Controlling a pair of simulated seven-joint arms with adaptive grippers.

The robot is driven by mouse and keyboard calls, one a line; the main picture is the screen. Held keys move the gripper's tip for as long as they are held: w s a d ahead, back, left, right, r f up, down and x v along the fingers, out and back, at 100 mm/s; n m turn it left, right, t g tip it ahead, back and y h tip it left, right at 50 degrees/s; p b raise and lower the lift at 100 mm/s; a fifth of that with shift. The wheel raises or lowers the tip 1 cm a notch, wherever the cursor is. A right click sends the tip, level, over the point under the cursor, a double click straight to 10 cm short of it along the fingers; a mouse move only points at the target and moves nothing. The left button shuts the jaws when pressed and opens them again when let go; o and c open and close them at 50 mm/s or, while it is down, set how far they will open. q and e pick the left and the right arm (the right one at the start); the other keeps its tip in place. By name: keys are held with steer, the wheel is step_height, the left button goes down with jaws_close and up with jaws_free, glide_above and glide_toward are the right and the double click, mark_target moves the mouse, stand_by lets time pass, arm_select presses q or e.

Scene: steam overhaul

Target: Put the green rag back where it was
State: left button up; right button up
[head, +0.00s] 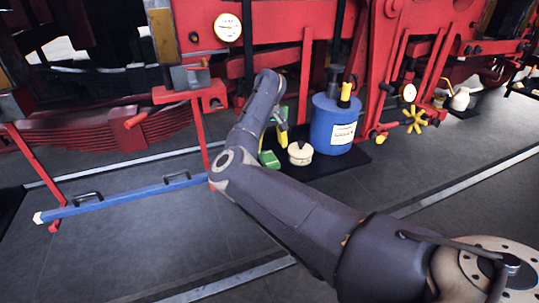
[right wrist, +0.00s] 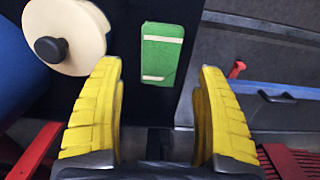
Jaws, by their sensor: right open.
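The green rag (head: 269,159) lies flat on the dark mat, left of the cream lidded pot. In the right wrist view the rag (right wrist: 161,55) is a green rectangle with white stripes near its ends, just beyond the gap between my fingertips. My right gripper (right wrist: 159,72) is open, with its yellow fingers apart and nothing between them. In the head view the right gripper (head: 283,136) is above and near the rag, and my own arm partly hides it. My left gripper is not in view.
The cream pot (head: 300,153) and a blue canister (head: 334,124) stand on the mat (head: 349,160) right of the rag. The pot (right wrist: 66,20) is close to the left finger. A blue bar (head: 125,198) lies left. Red machinery stands behind.

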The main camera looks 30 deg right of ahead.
mark_target(270, 158)
steer(key=shift+r, duration=2.9)
